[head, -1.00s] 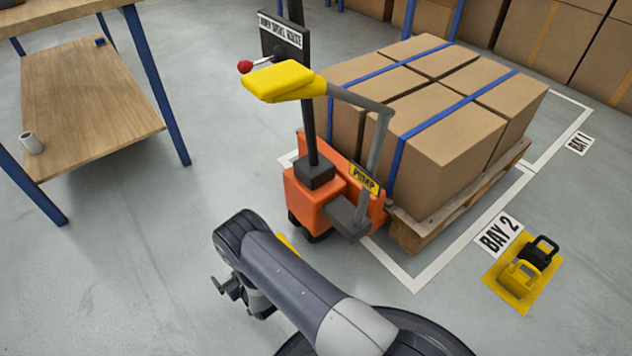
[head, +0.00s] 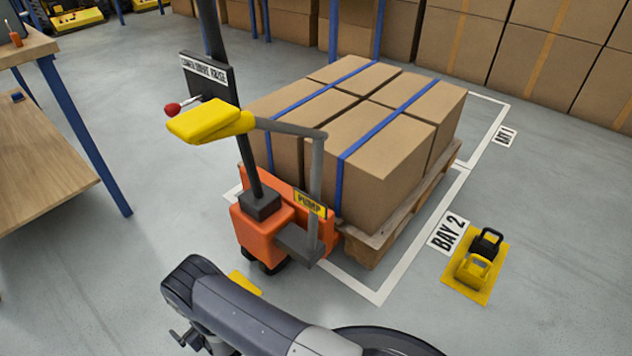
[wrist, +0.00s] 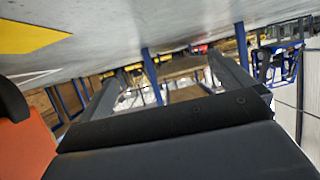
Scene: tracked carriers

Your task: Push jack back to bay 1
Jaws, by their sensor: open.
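The orange pallet jack (head: 262,236) stands upright in the middle of the head view. It has a yellow handle grip (head: 210,123), a red knob (head: 173,109) and a PUMP label. Its forks are hidden. A wooden pallet (head: 372,247) with strapped cartons (head: 385,150) stands against it, inside the white outline by the BAY 2 label (head: 449,233). The BAY 1 label (head: 506,136) lies farther back on the right. In the wrist view my gripper (wrist: 168,72) is open, with nothing between its fingers. In the head view my arm is in front of the jack, apart from the handle.
A yellow plate (head: 475,270) with a yellow and black device lies on the floor beside BAY 2. A wooden workbench (head: 40,190) with blue legs stands at the left. Stacked cartons (head: 540,50) line the back. Floor between workbench and jack is clear.

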